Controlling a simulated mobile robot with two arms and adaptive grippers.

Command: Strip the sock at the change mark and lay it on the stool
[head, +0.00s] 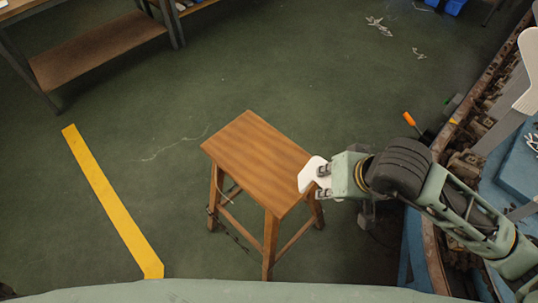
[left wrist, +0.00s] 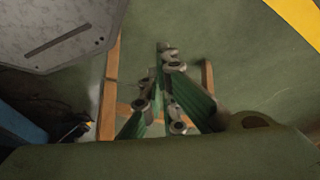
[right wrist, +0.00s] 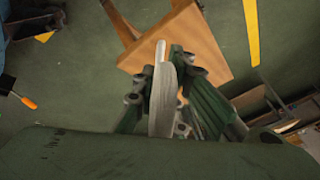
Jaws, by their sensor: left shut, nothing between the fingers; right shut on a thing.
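The wooden stool (head: 255,150) stands on the green floor in the middle of the head view, its top bare. My right gripper (head: 322,178) is shut on a white sock (head: 309,174), which it holds at the right edge of the stool top. In the right wrist view the sock (right wrist: 164,90) hangs between the fingers, with the stool top (right wrist: 195,45) beyond it. I cannot tell whether the sock touches the stool. My left gripper (left wrist: 165,85) is shut and empty in the left wrist view, with stool legs behind it. It is out of the head view.
A machine with a blue bed (head: 520,170) and upright white boards (head: 530,70) runs along the right. An orange-handled tool (head: 410,119) is beside it. A wooden bench (head: 95,50) stands at the upper left. A yellow floor line (head: 110,200) lies left of the stool, with open floor between.

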